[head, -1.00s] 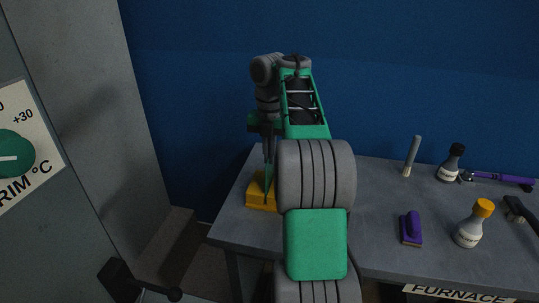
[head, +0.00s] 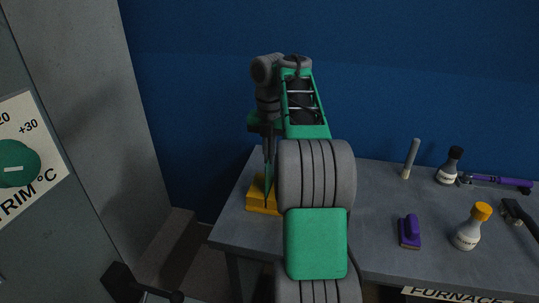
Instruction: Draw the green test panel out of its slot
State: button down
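A narrow dark green panel (head: 268,181) stands upright, seen nearly edge-on, at the yellow block (head: 257,203) on the left end of the grey table. Its lower end is in front of or within the block; I cannot tell how deep it sits. My gripper (head: 268,158) points down right above the block, with its dark fingers at the panel's upper part. The fingers are seen from the side and small, so their gap and grip do not show. My arm hides the block's right side.
On the grey table (head: 375,215), to the right, are a purple-handled brush (head: 410,231), a yellow-capped bottle (head: 468,232), a black-capped bottle (head: 449,168), a grey rod-like tool (head: 411,158) and a purple tool (head: 500,181). A grey cabinet with a green dial (head: 15,165) stands at left.

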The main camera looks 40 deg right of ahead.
jog(key=shift+r+p, duration=3.45)
jog(key=shift+p, duration=0.1)
